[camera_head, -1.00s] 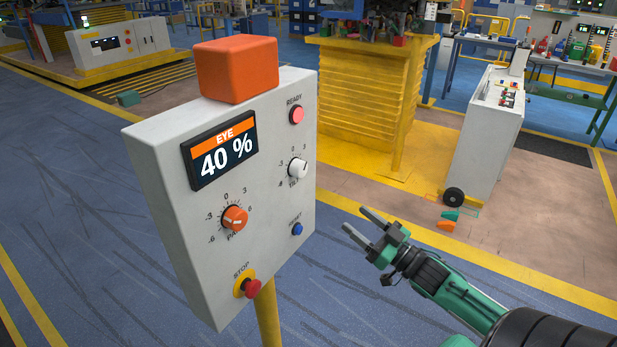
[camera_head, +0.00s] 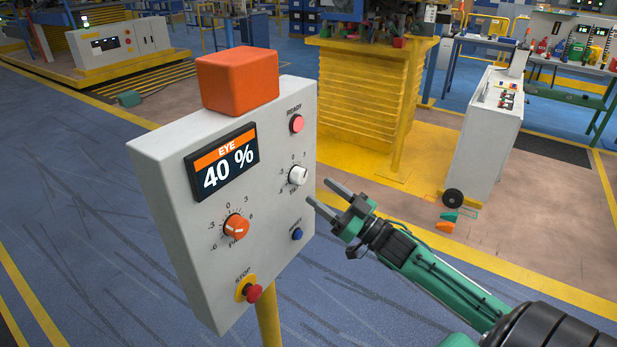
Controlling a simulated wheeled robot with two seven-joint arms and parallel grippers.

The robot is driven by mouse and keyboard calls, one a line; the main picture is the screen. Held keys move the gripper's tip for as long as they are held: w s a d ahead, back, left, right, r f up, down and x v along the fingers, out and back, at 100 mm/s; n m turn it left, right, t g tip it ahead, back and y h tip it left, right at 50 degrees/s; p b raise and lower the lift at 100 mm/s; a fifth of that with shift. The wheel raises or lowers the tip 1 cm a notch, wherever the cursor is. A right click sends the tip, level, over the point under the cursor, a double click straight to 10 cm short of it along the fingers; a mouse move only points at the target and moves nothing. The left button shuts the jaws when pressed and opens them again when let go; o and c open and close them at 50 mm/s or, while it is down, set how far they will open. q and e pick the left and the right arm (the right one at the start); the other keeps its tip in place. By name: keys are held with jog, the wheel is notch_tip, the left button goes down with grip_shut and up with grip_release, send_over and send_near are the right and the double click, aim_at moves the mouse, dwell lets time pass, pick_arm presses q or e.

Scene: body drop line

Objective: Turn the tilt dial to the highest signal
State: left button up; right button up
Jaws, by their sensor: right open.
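The grey control panel (camera_head: 190,263) stands on a yellow post at the left centre. The white tilt dial (camera_head: 298,175) is on its right side, with a scale around it. The display (camera_head: 223,162) reads "EYE 40 %". An orange pan dial (camera_head: 236,227) sits lower left of the tilt dial. My right gripper (camera_head: 322,195) is open and empty, just right of and slightly below the tilt dial in the picture. I see no contact between them. My left gripper is not in view.
A lit red READY lamp (camera_head: 296,124) is above the tilt dial and a blue button (camera_head: 297,234) below it. A red STOP button (camera_head: 252,293) is at the panel's bottom. An orange block (camera_head: 237,80) tops the panel. Open floor lies around it.

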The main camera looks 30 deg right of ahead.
aim_at(304, 178)
jog(key=shift+p+x, duration=0.75)
jog(key=shift+x, duration=1.9)
jog(key=c, duration=1)
